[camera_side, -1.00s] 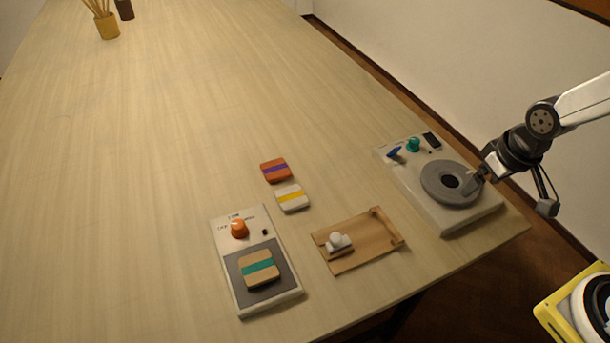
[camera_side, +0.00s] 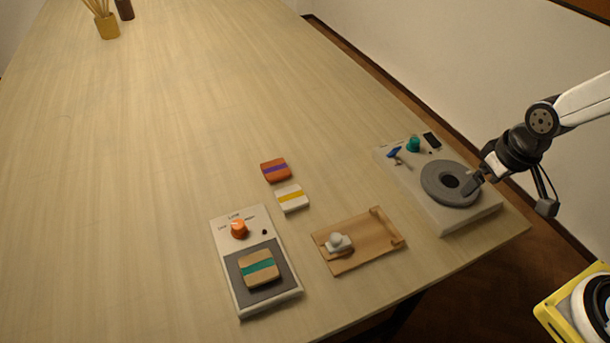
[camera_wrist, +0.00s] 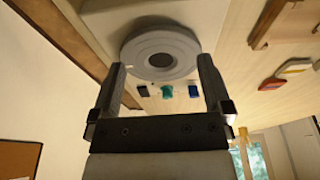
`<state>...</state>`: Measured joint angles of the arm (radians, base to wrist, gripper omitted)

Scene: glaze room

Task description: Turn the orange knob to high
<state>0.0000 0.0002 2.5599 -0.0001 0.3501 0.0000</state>
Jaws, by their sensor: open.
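The orange knob (camera_side: 239,229) sits at the top of a white panel (camera_side: 229,276) at the front of the table. Small dark print is beside the knob, too small to read fully, so I cannot tell its setting. My gripper (camera_side: 480,181) is at the right, by the grey disc of another device, far from the orange knob. In the wrist view my gripper (camera_wrist: 161,88) is open, with no object held between its fingers. The orange knob cannot be made out in the wrist view.
A tan block with a teal stripe (camera_side: 259,268) lies on the panel's grey pad. Orange (camera_side: 276,170) and white (camera_side: 291,198) striped blocks lie behind. A wooden tray (camera_side: 376,242) and the device with the grey disc (camera_side: 432,192), teal knob and blue lever stand to the right.

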